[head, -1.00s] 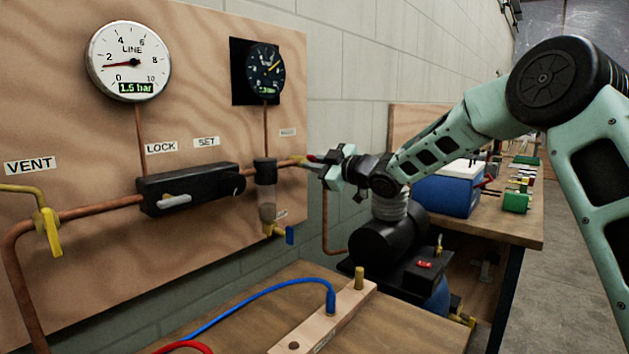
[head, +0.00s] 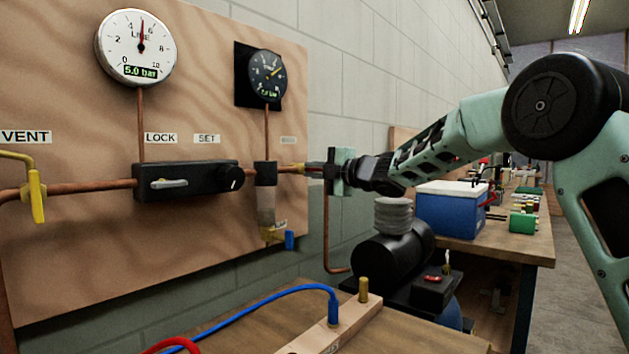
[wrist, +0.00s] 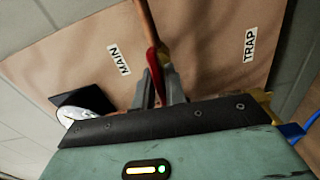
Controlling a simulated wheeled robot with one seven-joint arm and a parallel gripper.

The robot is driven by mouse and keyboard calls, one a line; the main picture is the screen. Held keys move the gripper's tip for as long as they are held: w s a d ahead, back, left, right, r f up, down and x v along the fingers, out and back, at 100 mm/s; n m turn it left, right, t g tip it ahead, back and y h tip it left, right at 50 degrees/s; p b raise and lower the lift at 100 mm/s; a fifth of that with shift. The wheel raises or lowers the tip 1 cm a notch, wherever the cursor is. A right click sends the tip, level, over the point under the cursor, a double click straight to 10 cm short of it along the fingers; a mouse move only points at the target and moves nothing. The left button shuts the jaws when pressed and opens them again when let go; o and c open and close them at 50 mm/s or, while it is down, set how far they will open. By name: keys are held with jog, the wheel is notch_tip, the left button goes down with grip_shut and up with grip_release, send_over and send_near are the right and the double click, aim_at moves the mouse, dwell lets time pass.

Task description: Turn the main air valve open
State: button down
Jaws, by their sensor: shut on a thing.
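The main air valve's red handle (wrist: 152,65) shows in the wrist view by the MAIN label (wrist: 119,60). It lies roughly in line with the copper pipe (wrist: 146,22). My gripper (wrist: 160,85) is shut on this handle, one finger on each side. In the head view my gripper (head: 312,169) reaches in from the right to the end of the pipe run, and the handle is mostly hidden there. The white LINE gauge (head: 137,48) reads 5.0 bar.
The black gauge (head: 267,77) hangs above the filter bowl (head: 266,207). The black regulator (head: 187,181) and yellow vent lever (head: 37,197) are to the left. A compressor (head: 395,255) stands below my arm. A bench with a blue cooler (head: 450,212) is behind.

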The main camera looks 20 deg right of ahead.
jog(key=shift+f+n+b, duration=0.1)
jog(key=shift+n+b, duration=0.25)
jog(key=shift+n, duration=0.15)
jog(key=c, duration=1.5)
grip_release()
jog(key=shift+s, duration=0.1)
jog(key=b+v, duration=0.1)
jog(key=v, duration=1.6)
jog(key=shift+d+b, duration=0.1)
jog(key=shift+b, duration=0.2)
